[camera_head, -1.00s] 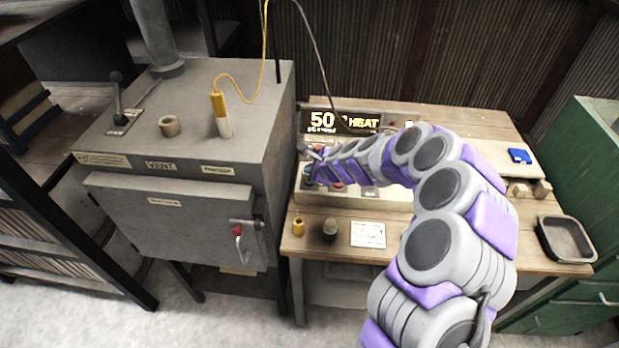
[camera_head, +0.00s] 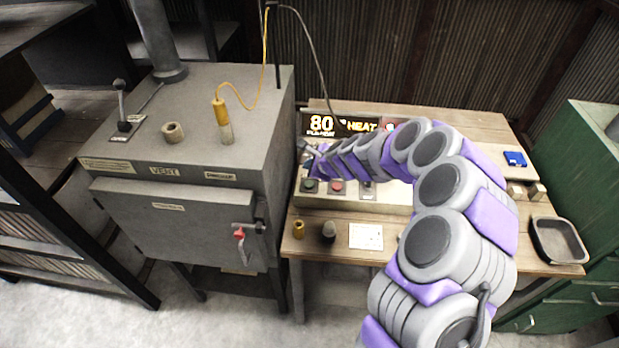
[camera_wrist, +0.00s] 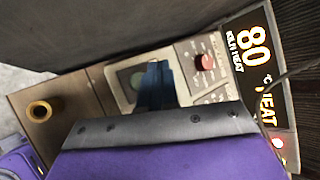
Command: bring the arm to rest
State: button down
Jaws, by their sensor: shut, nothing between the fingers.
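My arm reaches over the wooden bench from the lower right in the head view. My gripper (camera_head: 308,152) is at its far end, above the left part of the control box (camera_head: 388,196) and close to the kiln's right side. In the wrist view my gripper (camera_wrist: 155,72) shows as dark fingers together with nothing between them. The fingers partly cover a green button (camera_wrist: 136,82). Whether the fingertips touch the panel cannot be told.
The display (camera_head: 340,124) reads 80 and HEAT. The grey kiln (camera_head: 185,215) with its shut door stands left. On the bench are a brass cylinder (camera_head: 298,229), a dark knob-like piece (camera_head: 329,231), a white card (camera_head: 366,236), a blue item (camera_head: 515,158) and a grey tray (camera_head: 540,240).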

jog(key=s+a+r+n+g+y, duration=0.1)
jog(key=s+r+n+g, duration=0.1)
jog(key=s+r+n, duration=0.6)
jog(key=s+r+n+g, duration=0.25)
jog(key=s+r, duration=0.35)
jog(key=s, duration=0.4)
jog(key=s+d+n+g+h, duration=0.1)
jog(key=s+d+n+h, duration=0.1)
jog(key=s+d, duration=0.4)
jog(key=s+d+n+g+h, duration=0.2)
jog(key=s+d, duration=0.5)
jog(key=s, duration=0.7)
jog(key=s+d+n+g+h, duration=0.1)
jog(key=s+d+n+h, duration=0.2)
jog(key=s+d, duration=0.3)
jog(key=s+n, duration=0.1)
jog(key=s, duration=0.4)
jog(key=shift+d+r, duration=0.35)
